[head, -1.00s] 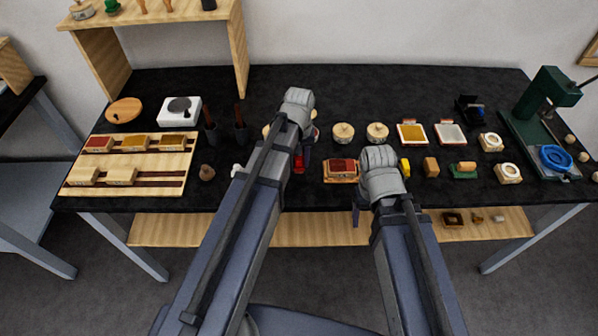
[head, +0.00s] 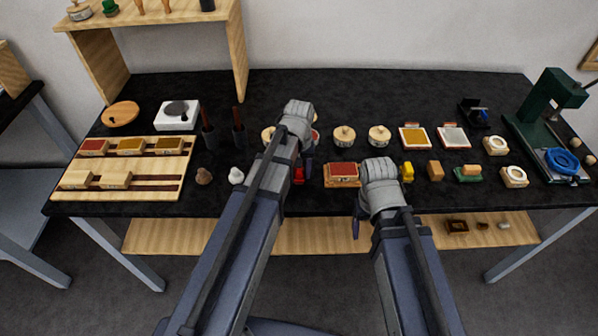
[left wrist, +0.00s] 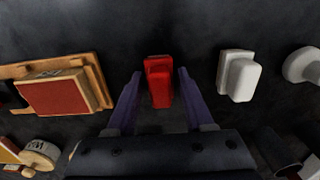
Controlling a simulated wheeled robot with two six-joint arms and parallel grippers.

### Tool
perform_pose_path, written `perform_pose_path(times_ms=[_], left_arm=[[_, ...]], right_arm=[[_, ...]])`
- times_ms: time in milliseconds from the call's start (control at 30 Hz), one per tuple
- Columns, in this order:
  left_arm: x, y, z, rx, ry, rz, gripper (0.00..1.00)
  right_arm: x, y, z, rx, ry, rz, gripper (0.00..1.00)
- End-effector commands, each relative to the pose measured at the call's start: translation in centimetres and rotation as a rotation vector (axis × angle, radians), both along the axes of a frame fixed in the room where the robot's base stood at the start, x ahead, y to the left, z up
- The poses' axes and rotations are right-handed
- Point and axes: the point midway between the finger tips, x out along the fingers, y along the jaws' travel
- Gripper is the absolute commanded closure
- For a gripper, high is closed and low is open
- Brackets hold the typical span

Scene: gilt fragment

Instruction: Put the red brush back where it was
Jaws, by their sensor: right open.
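The red brush (left wrist: 158,82) lies on the dark tabletop, between the two spread fingers of my left gripper in the left wrist view (left wrist: 155,88). A gap shows on each side of it. In the head view the red brush (head: 299,175) is partly hidden by my left arm, beside the finger of my left gripper (head: 307,168). My right gripper (head: 356,228) hangs near the table's front edge. Only one of its fingers shows, and I see nothing held in it.
A red-topped block on a wooden tray (head: 342,173) is right of the brush. A white block (left wrist: 238,75) stands on its other side. Two dark holders with brown handles (head: 239,138), a wooden rack (head: 122,165) and a green press (head: 550,105) are also on the table.

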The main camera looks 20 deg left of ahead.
Motion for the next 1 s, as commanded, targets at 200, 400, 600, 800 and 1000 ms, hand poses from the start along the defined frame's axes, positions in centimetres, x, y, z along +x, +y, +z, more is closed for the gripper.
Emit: perform_pose_path(times_ms=[200,400,600,800,1000], left_arm=[[0.0,0.0,0.0,0.0,0.0,0.0,0.31],[0.0,0.0,0.1,0.0,0.0,0.0,0.31],[0.0,0.0,1.0,0.0,0.0,0.0,0.31],[0.0,0.0,3.1,0.0,0.0,0.0,0.31],[0.0,0.0,6.2,0.0,0.0,0.0,0.31]], right_arm=[[0.0,0.0,0.0,0.0,0.0,0.0,0.28],[0.0,0.0,0.1,0.0,0.0,0.0,0.28],[0.0,0.0,1.0,0.0,0.0,0.0,0.28],[0.0,0.0,3.1,0.0,0.0,0.0,0.28],[0.0,0.0,6.2,0.0,0.0,0.0,0.28]])
